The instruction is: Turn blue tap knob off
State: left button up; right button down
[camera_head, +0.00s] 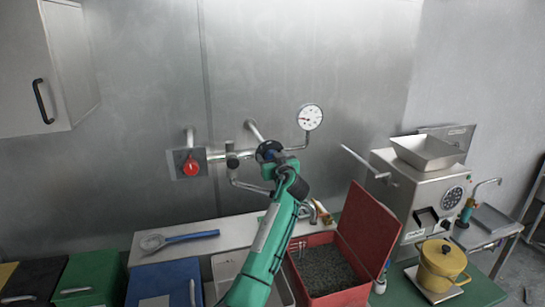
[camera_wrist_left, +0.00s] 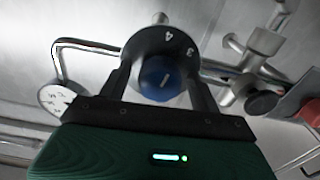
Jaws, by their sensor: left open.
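The blue tap knob (camera_wrist_left: 160,77) sits at the centre of a dark numbered dial (camera_wrist_left: 165,45) in the left wrist view. A white line marks the knob, and the digits 3 and 4 show on the dial. In the head view the dark dial (camera_head: 267,150) is on the wall pipe, and my gripper partly covers it. My left gripper (camera_head: 279,160) is open right in front of it. In the wrist view its two dark fingers stand on either side of the knob; I cannot tell whether they touch it. My right gripper is out of view.
A red knob (camera_head: 191,168) on a square plate is to the left. A pressure gauge (camera_head: 310,117) is above right. Below are a red open bin (camera_head: 322,238) with dark beans, a blue-handled strainer (camera_head: 190,237), a grinder (camera_head: 415,185) and a yellow pot (camera_head: 442,262).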

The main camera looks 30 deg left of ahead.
pick_arm(q)
jog(key=shift+c, duration=0.8)
jog(key=c, duration=0.8)
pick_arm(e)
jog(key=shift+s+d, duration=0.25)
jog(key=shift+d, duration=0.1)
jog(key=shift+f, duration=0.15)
